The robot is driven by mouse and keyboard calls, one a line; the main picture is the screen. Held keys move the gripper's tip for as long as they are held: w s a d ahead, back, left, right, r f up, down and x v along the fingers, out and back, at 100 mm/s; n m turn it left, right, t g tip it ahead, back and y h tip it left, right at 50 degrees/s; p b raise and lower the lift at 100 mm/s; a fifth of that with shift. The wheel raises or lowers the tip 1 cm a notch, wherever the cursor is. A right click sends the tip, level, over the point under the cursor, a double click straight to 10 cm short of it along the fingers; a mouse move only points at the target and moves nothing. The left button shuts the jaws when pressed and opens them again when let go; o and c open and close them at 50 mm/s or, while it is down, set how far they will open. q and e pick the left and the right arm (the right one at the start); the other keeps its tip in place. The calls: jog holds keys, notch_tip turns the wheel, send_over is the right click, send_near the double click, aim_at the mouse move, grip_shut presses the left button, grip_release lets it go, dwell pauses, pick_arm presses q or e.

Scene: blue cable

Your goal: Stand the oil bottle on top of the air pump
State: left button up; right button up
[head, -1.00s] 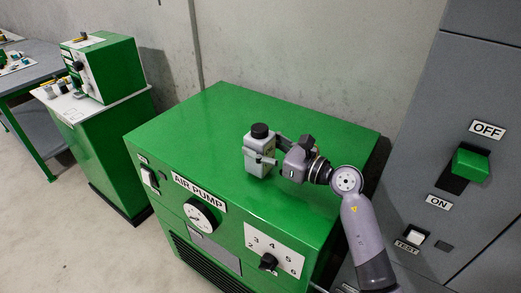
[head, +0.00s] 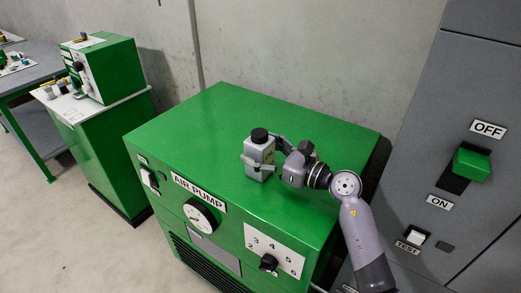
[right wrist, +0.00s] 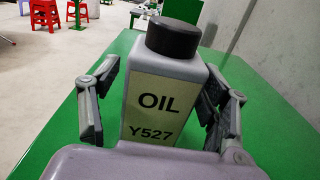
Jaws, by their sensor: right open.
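The oil bottle (head: 256,152), grey with a black cap, stands upright on the green top of the air pump (head: 205,125), towards its right side. In the right wrist view the bottle (right wrist: 155,105) shows its label "OIL Y527". My right gripper (head: 263,158) is open, with one finger on each side of the bottle. In the right wrist view a gap shows between the left finger and the bottle; the right finger is close to it, and I cannot tell whether it touches. The bottle's base is hidden there by the gripper body. My left gripper is not in view.
A grey cabinet (head: 420,150) with a green OFF/ON switch (head: 471,163) stands to the right. A smaller green machine (head: 104,70) on a green cabinet stands at the left. A concrete wall is behind. Most of the pump's top left of the bottle is clear.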

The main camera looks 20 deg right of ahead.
jog(key=shift+r, duration=0.25)
jog(key=b+v, duration=0.1)
jog(key=v, duration=0.4)
jog(key=b+v, duration=0.1)
jog(key=v, duration=0.4)
jog(key=shift+s+d+f, duration=0.2)
jog(key=shift+s+d, duration=0.05)
jog(key=shift+s, duration=0.05)
jog(key=shift+s+d+r, duration=0.15)
jog(key=shift+s+d, duration=0.25)
jog(key=shift+s, duration=0.15)
